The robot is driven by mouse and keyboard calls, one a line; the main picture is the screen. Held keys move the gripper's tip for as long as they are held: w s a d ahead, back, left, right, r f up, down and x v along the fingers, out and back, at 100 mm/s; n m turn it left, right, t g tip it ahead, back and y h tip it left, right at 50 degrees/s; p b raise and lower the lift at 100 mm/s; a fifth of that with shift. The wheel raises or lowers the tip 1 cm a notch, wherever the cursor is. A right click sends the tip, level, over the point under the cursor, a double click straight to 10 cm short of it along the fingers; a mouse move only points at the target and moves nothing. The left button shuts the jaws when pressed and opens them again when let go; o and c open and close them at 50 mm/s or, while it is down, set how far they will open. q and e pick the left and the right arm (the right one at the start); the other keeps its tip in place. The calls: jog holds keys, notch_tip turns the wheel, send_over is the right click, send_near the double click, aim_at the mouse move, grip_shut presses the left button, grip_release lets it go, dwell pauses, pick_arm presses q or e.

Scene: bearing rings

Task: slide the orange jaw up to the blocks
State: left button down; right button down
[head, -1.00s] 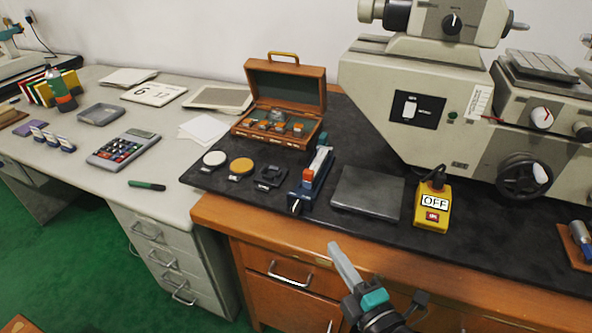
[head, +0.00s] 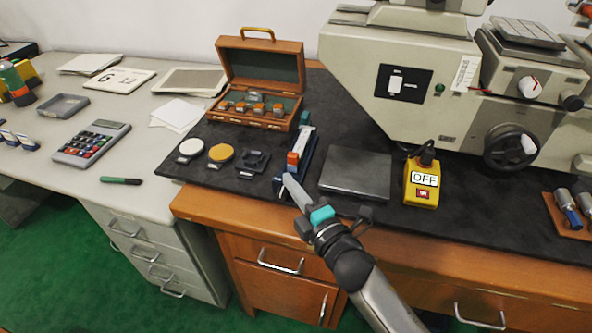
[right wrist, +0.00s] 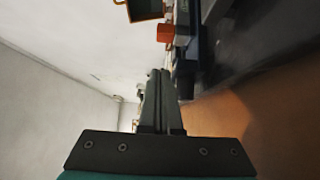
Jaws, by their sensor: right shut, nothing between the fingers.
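The orange jaw (head: 293,158) sits on a slim blue vise (head: 309,160) on the black bench mat. Pale blocks (head: 300,141) lie behind it, towards the teal far end (head: 305,118); whether jaw and blocks touch is too small to tell. My right gripper (head: 289,179) is shut and empty. Its tips are at the near end of the vise, just in front of the orange jaw, and partly cover that end. In the right wrist view the shut fingers (right wrist: 159,75) point towards the orange jaw (right wrist: 166,33). My left gripper is not in view.
A grey plate (head: 356,174) and a yellow OFF switch box (head: 421,184) stand right of the vise. A black holder (head: 253,162) and two discs lie left. An open wooden case (head: 258,90) stands behind. A large machine (head: 400,80) fills the back right.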

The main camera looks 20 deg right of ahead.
aim_at(294, 159)
jog(key=w, duration=0.1)
jog(key=w+d, duration=0.1)
jog(key=w, duration=0.1)
jog(key=shift+d, duration=0.3)
jog(key=shift+w+d, duration=0.15)
jog(key=shift+w, duration=0.1)
jog(key=shift+w+d, duration=0.1)
jog(key=shift+w, duration=0.1)
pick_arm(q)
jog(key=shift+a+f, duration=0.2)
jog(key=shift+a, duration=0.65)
pick_arm(e)
jog(key=shift+w+d+r, duration=0.15)
jog(key=shift+w+d, duration=0.2)
jog(key=shift+d, duration=0.05)
jog(key=shift+w+d, duration=0.1)
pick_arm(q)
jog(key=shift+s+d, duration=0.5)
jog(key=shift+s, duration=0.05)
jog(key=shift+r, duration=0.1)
